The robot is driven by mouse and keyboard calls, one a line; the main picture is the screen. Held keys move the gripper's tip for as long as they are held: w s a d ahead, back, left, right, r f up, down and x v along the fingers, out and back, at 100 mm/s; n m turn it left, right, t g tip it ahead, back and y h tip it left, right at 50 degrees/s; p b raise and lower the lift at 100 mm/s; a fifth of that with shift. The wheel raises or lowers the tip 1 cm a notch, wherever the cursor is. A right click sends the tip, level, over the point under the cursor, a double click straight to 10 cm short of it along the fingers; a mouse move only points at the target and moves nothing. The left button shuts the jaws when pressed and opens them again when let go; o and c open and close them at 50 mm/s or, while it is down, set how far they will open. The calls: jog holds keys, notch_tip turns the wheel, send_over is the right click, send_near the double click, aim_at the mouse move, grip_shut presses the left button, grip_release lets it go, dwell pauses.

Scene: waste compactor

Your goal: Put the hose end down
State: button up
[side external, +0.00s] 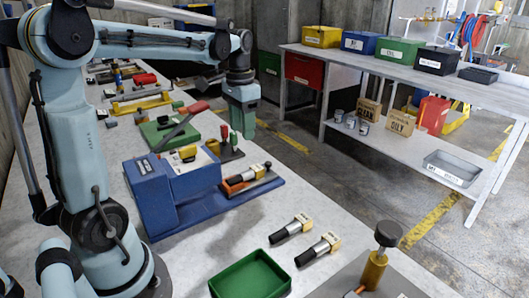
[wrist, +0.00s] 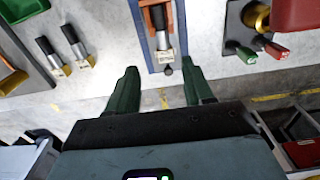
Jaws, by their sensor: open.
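A hose end (side external: 248,175) with a black body and a cream tagged fitting lies in an orange holder at the right end of the blue machine (side external: 165,193). It also shows in the wrist view (wrist: 160,25), lying beyond the gap between my fingers. Two similar hose ends lie loose on the bench, one (side external: 290,229) behind the other (side external: 318,249). My gripper (side external: 246,132), with green fingers, is above the bench's far edge, open and empty. In the wrist view its fingertips (wrist: 160,70) are wide apart, with nothing between them.
A green tray (side external: 250,284) and a post with a dark knob (side external: 388,234) stand at the front of the bench. A green block with a lever (side external: 166,136) is behind the blue machine. A shelf table (side external: 400,68) with coloured bins stands across the aisle.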

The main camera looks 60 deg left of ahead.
jog(key=s+d+f+t, duration=0.1)
jog(key=s+d+t, duration=0.2)
jog(key=d, duration=0.4)
jog(key=s+d+f+t, duration=0.2)
jog(key=s+d+t, duration=0.1)
jog(key=d, duration=0.5)
jog(key=shift+d+f+t, duration=0.2)
jog(key=shift+d+t, duration=0.05)
jog(key=shift+t, duration=0.25)
jog(key=shift+s, duration=0.1)
jog(key=shift+c, duration=0.3)
